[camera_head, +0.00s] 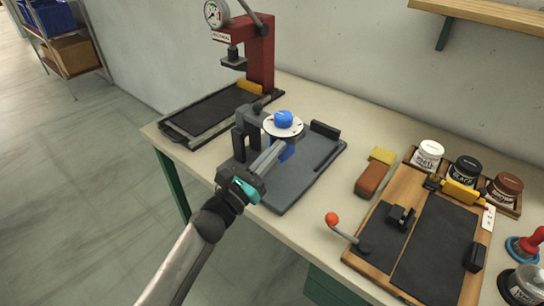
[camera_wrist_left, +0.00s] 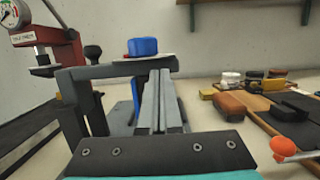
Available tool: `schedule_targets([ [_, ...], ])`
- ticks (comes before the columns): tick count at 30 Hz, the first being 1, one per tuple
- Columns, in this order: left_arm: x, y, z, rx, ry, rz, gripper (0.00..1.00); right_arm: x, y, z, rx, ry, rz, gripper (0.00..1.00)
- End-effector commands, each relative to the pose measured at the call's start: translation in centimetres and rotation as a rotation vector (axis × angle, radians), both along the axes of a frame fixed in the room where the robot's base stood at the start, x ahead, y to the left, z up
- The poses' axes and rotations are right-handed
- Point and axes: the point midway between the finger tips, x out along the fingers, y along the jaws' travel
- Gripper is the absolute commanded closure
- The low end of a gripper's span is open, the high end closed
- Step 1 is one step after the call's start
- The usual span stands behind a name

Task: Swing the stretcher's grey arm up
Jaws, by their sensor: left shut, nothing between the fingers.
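The stretcher has a dark grey base plate (camera_head: 318,165) on the bench, with grey upright posts (camera_head: 240,143) at its left. A blue knob (camera_head: 284,118) sits on a round white dial, and some blue shows below it. In the left wrist view the stretcher's grey arm (camera_wrist_left: 112,69) lies roughly level from the post toward the blue knob (camera_wrist_left: 143,46). My left gripper (camera_head: 278,148) is shut and empty, its fingers reaching toward the dial. In the left wrist view the fingertips (camera_wrist_left: 160,74) are just below the arm's end; I cannot tell whether they touch. My right gripper is out of view.
A red press (camera_head: 260,50) with a gauge stands behind left, over a black tray (camera_head: 205,118). Several jars stand behind the board.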

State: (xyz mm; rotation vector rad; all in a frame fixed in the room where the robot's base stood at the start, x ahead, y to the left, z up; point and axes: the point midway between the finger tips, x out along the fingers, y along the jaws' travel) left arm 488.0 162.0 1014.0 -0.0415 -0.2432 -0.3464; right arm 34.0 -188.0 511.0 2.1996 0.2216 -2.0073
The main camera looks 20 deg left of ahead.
Motion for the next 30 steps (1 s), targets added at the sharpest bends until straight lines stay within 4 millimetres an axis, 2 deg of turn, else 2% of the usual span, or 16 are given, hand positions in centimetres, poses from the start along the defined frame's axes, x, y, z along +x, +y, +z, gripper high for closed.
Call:
schedule_targets([
  [15,0.0,0.0,0.5,-0.005,0.003,0.0,1.0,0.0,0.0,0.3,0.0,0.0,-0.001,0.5],
  [30,0.1,0.5,1.9,-0.089,0.03,0.0,1.0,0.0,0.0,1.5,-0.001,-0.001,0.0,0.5],
])
